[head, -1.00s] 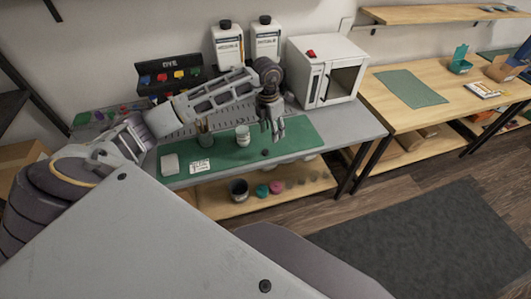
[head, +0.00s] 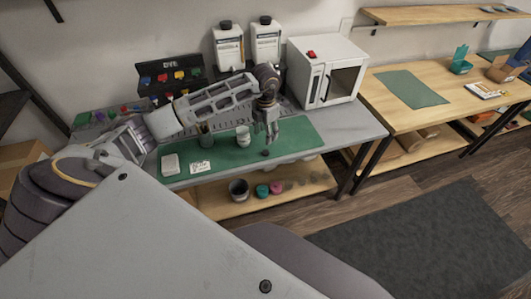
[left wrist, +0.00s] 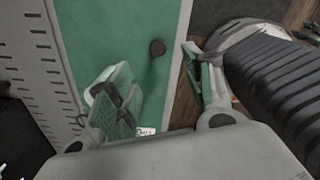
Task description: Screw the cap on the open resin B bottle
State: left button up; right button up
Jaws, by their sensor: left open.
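A small dark round cap (head: 265,153) lies on the green mat (head: 300,137), near its front edge. It also shows in the left wrist view (left wrist: 157,47), between and beyond the fingers. My left gripper (head: 268,137) points down above the mat, a little behind and above the cap. Its jaws (left wrist: 160,85) are open, with nothing visible between them. Two white bottles with printed labels, a left one (head: 229,50) and a right one (head: 265,45), stand at the back of the bench. Both show dark tops; I cannot read which is resin B. My right gripper is out of view.
A white cup (head: 243,140) and a dark jar (head: 205,138) stand on the mat left of my gripper. A white box-shaped oven (head: 325,70) stands at the right back. A small white block (head: 171,164) and a card (head: 201,167) lie left. The mat's right end is clear.

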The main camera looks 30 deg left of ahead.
pick_arm(q)
send_over(266, 152)
notch_tip(266, 152, down, 4)
jog(key=shift+f, duration=0.7)
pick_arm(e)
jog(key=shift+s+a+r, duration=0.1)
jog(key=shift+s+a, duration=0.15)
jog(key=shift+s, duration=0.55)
pick_arm(q)
jog(key=shift+f, duration=0.15)
